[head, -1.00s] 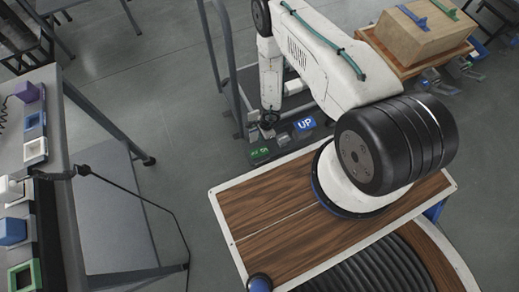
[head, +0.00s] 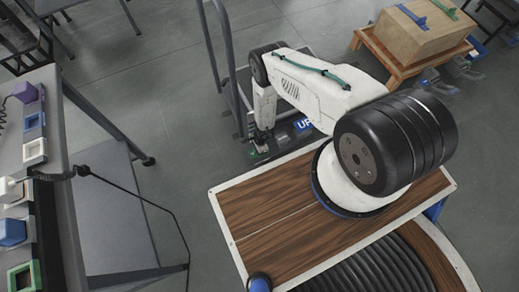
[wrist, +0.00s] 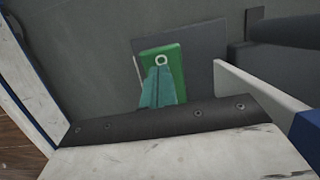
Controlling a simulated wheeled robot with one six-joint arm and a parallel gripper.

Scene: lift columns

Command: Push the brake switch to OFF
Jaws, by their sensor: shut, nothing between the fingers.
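The brake switch (wrist: 176,58) is a green rectangular piece with a white ring mark near its far end, in the wrist view. It sits on a dark grey base plate (wrist: 206,75). My gripper (wrist: 158,72) has its teal fingers together and empty, over the near part of the green switch, with the tips just below the ring. The fingers hide the lower left of the switch. I cannot tell whether they touch it. In the head view my gripper (head: 261,145) is low by the floor-level pedals, and the switch is mostly hidden there.
A blue UP pedal (head: 303,124) is right of my gripper, partly behind my arm. A grey metal rail frame (head: 222,75) stands behind. A box (head: 422,32) on a wooden stand is at upper right.

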